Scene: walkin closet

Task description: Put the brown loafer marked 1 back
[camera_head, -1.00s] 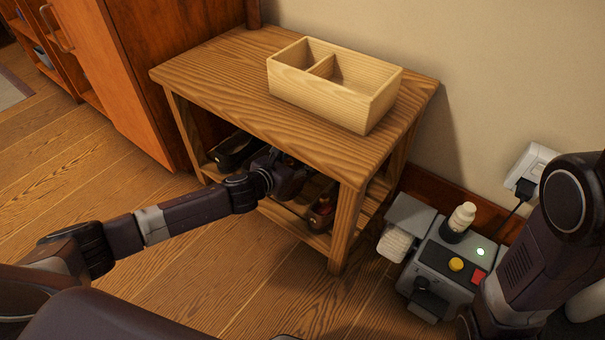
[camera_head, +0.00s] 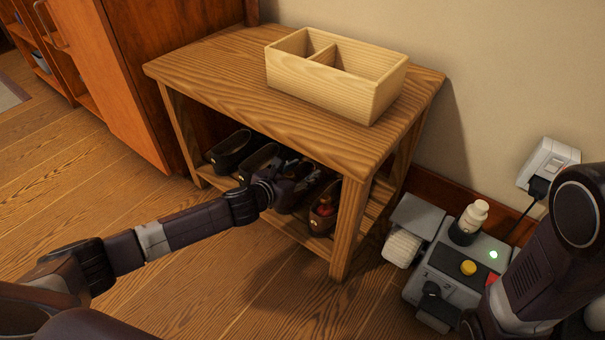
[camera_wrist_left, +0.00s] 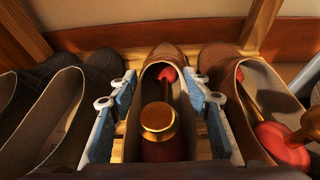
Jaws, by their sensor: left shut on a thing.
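A brown loafer (camera_wrist_left: 165,52) with a red and gold shoe tree in it sits between the two fingers of my left gripper (camera_wrist_left: 160,88) in the left wrist view. The fingers are shut on the loafer's sides. In the head view my left gripper (camera_head: 290,190) reaches under the table top, over the lower shelf, and largely hides this loafer. A second brown loafer (camera_wrist_left: 222,62), also with a red shoe tree, stands to its right; it also shows in the head view (camera_head: 321,212). I cannot read any number on either loafer. My right gripper is out of view.
Dark shoes (camera_head: 231,150) stand left of the held loafer on the slatted shelf. The wooden table (camera_head: 215,85) carries a two-part wooden box (camera_head: 318,92). Its front leg (camera_head: 349,230) is close right of the shoes. A grey machine (camera_head: 455,275) stands on the floor at right.

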